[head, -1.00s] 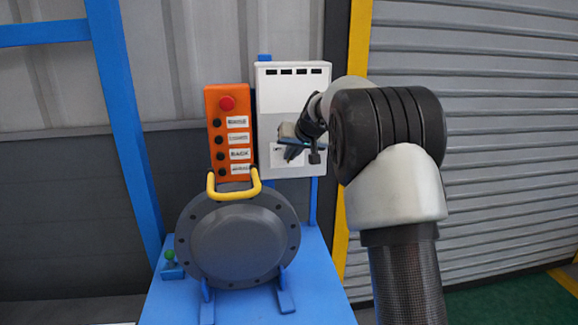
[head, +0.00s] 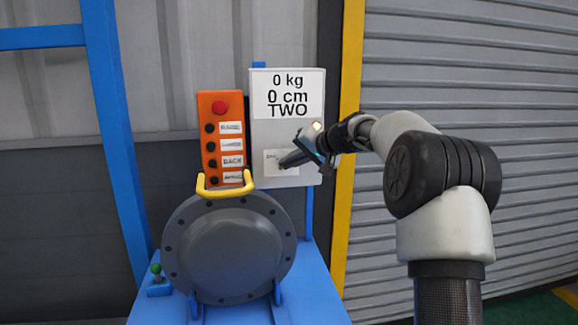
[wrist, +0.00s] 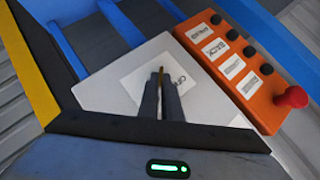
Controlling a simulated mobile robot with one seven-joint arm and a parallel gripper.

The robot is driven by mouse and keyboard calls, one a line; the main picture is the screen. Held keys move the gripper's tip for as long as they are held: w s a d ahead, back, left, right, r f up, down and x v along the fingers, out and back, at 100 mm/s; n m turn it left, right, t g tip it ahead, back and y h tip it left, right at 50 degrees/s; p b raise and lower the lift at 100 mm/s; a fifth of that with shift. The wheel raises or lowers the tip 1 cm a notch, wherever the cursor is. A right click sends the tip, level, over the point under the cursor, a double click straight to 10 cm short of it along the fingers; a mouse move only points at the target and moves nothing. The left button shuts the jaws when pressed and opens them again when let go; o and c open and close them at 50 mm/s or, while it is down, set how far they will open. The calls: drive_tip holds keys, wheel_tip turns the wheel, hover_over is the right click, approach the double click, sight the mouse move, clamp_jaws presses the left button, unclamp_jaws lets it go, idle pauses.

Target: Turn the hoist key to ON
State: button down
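The hoist's white control box (head: 263,135) stands behind the drum. Its display (head: 288,97) is lit and reads 0 kg, 0 cm, TWO. A lamp (head: 317,127) glows warm at its right. My gripper (head: 287,161) is at the lower front of the box, over the key label, which it partly covers. In the wrist view my fingers (wrist: 161,84) are close together on a thin brownish edge, the hoist key (wrist: 161,73). The label (wrist: 178,79) beside it shows only part of its lettering. Most of the key is hidden between the fingers.
An orange button pendant (head: 208,165) with a red button is just left of the box. A dark flanged shell (head: 228,250) with a yellow handle (head: 224,188) stands on the blue stand below. A yellow post (head: 347,130) and shutter (head: 470,70) are at the right.

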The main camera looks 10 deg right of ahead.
drive_tip(key=shift+a, duration=0.1)
drive_tip(key=c, duration=2)
unclamp_jaws()
drive_tip(key=shift+s, duration=0.1)
drive_tip(key=v, duration=1.7)
drive_tip(key=shift+d, duration=0.2)
